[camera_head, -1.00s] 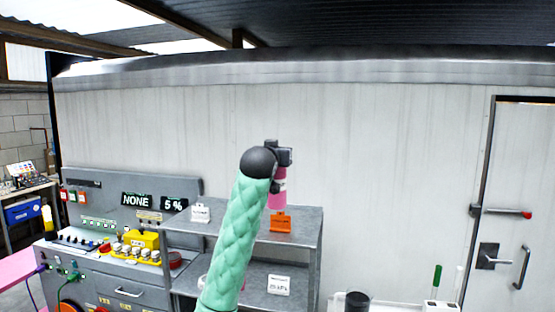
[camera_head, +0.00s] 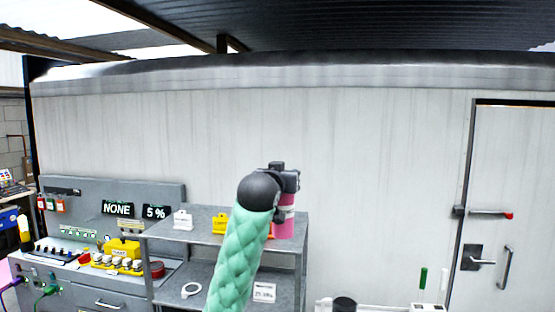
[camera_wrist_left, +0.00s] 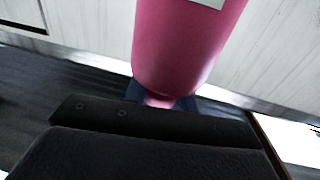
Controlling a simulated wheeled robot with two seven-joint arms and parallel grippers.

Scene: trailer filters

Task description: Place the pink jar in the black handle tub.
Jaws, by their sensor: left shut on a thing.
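The pink jar (camera_head: 284,228) hangs under my left gripper (camera_head: 286,188), which is shut on it at its upper part. The jar is roughly upright and shows in front of the right end of the grey shelf. In the left wrist view the jar (camera_wrist_left: 183,45) fills the top middle, with the dark gripper body below it. Part of a pale label shows on it. I cannot make out the black handle tub in either view. My right gripper is not in view.
A grey two-level shelf (camera_head: 205,237) with small tag holders stands behind my left arm. A control console (camera_head: 75,275) is to its left. A dark cylinder (camera_head: 344,304) is at the bottom edge. A pale wall and a door (camera_head: 515,200) are behind.

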